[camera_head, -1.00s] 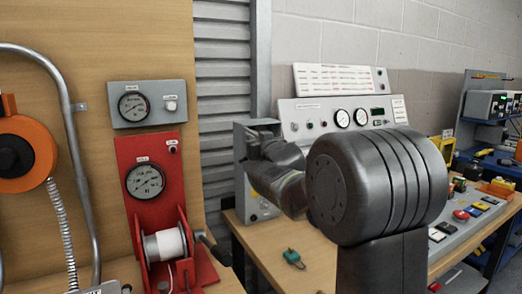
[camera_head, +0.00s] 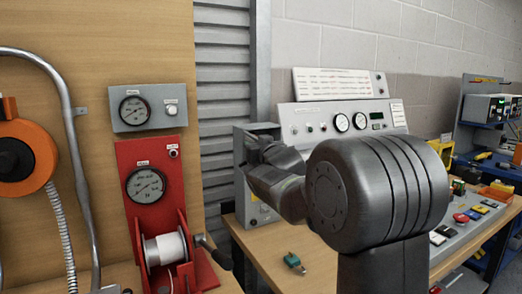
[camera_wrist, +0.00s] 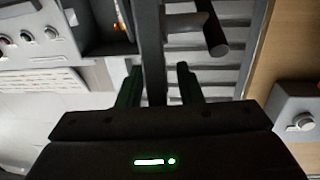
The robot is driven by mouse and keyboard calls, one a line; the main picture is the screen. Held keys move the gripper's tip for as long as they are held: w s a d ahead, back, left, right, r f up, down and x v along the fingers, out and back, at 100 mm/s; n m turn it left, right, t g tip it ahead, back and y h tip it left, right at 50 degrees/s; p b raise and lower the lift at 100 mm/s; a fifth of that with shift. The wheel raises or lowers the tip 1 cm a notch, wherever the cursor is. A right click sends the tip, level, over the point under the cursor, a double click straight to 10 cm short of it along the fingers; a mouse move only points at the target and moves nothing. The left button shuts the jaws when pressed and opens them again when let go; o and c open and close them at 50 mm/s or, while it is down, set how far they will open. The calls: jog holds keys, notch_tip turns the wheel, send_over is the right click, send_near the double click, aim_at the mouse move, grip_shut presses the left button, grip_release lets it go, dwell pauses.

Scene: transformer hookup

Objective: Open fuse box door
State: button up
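The grey fuse box (camera_head: 250,207) stands on the bench left of the control panel, partly hidden behind my arm and gripper (camera_head: 262,152). In the wrist view, a grey upright plate (camera_wrist: 150,45) shows nearly edge-on and looks like its door, standing open. A dark cylindrical handle (camera_wrist: 215,35) juts from the plate's right side. Left of it is a dark interior (camera_wrist: 105,25) with a small orange glow. My gripper (camera_wrist: 160,85) is open, its two fingers apart, with the plate's line running between them. Whether either finger touches the plate, I cannot tell.
The control panel (camera_head: 310,122) with gauges stands right of the box. A small green padlock-like item (camera_head: 293,261) lies on the bench (camera_head: 262,248). A red gauge stand with a white spool (camera_head: 165,248) is at the left. Ribbed metal wall (camera_head: 222,110) is behind.

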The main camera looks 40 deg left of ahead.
jog(key=v, duration=1.3)
jog(key=shift+s+d, duration=0.15)
jog(key=shift+d, duration=0.1)
jog(key=x, duration=1.4)
jog(key=shift+d, duration=0.2)
